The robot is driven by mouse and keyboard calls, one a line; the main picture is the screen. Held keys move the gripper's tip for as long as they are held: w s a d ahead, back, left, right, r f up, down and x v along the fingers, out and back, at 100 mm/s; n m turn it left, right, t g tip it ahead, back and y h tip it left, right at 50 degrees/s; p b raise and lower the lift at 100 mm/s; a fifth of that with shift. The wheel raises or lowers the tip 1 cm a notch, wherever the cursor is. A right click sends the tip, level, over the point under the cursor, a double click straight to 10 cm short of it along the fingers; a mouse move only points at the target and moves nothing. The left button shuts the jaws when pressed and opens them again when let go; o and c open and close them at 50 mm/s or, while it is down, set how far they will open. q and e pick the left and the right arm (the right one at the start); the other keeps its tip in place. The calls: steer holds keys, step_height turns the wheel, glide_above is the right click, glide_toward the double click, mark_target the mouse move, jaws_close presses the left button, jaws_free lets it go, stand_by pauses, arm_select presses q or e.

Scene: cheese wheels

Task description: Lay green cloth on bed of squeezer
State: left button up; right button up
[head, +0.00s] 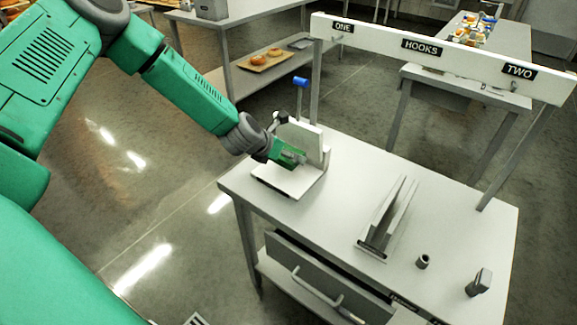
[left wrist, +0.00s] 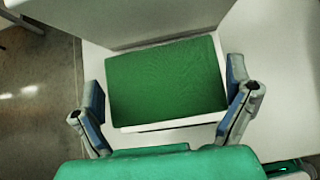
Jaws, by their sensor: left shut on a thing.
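The squeezer (head: 315,142) stands at the table's left end, with a white upright back, a flat white bed (head: 290,183) and a blue-tipped lever (head: 300,82). The green cloth (left wrist: 165,80) is a flat rectangle in the left wrist view, over the pale bed (left wrist: 170,124), whose near edge shows. In the head view the cloth (head: 288,153) is partly hidden by my gripper. My left gripper (head: 290,157) is at the squeezer, shut on the cloth; its fingers (left wrist: 165,112) are at the cloth's two sides. Whether the cloth touches the bed is unclear. My right gripper is not in view.
The table (head: 350,165) also holds a grey V-shaped rack (head: 388,218), a small cup (head: 422,262) and a metal block (head: 479,283). A rail (head: 440,55) labelled ONE, HOOKS, TWO spans the back. An ajar drawer (head: 325,280) is in front.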

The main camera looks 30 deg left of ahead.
mark_target(284, 174)
arm_select(q)
step_height(284, 174, down, 2)
steer(key=shift+w+f, duration=0.1)
steer(key=shift+f, duration=0.15)
step_height(284, 174, down, 4)
steer(key=shift+d+f, duration=0.1)
steer(key=shift+d, duration=0.05)
steer(key=o, duration=0.6)
steer(key=shift+o, duration=0.2)
